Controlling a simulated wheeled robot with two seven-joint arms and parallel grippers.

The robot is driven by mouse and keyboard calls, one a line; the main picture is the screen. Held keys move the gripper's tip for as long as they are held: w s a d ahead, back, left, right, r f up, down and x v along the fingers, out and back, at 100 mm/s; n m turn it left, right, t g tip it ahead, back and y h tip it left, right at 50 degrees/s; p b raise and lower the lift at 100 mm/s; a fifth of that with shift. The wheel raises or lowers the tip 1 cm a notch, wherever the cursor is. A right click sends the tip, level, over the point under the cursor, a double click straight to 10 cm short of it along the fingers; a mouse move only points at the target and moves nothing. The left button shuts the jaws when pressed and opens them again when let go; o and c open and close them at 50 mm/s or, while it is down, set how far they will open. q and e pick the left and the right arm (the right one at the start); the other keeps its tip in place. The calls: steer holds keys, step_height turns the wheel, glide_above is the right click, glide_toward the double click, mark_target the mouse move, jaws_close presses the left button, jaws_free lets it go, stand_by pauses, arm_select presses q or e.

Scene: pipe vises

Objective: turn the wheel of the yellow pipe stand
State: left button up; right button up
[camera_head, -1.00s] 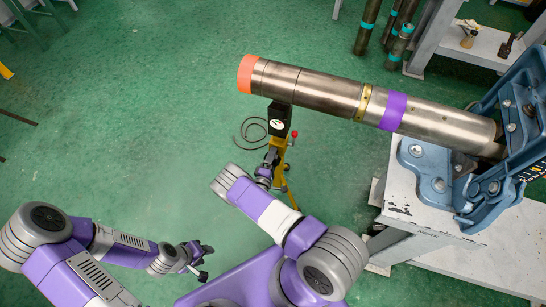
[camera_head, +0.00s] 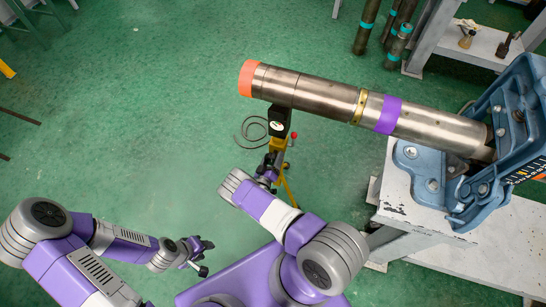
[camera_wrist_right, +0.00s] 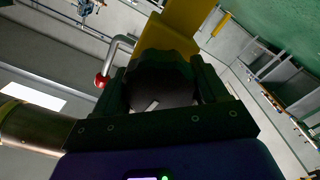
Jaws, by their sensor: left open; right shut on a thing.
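The yellow pipe stand (camera_head: 277,146) stands under the orange-capped end of a long steel pipe (camera_head: 310,90); its black head (camera_head: 280,118) is below the pipe. In the right wrist view, the stand's yellow body (camera_wrist_right: 182,25) rises behind a dark round wheel (camera_wrist_right: 162,78). My right gripper (camera_head: 270,163) is at the stand, shut on this wheel, with one finger on each side of it in the right wrist view (camera_wrist_right: 163,85). A bent metal handle with a red knob (camera_wrist_right: 101,80) is just left of the fingers. My left gripper (camera_head: 206,246) is open and empty, away from the stand.
A blue vise (camera_head: 500,150) on a white bench (camera_head: 402,205) grips the pipe's right end. A coiled cable (camera_head: 253,130) lies on the green floor behind the stand. Several dark pipes (camera_head: 390,35) stand at the back. The floor at left is mostly clear.

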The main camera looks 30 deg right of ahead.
mark_target(271, 163)
steer(key=m+p, duration=0.2)
steer(key=m, duration=0.2)
steer(key=shift+m, duration=0.4)
stand_by(0.4)
steer(key=o, duration=1)
steer(key=shift+o, duration=0.2)
steer(key=shift+p+v, duration=0.5)
steer(key=shift+v, duration=3.35)
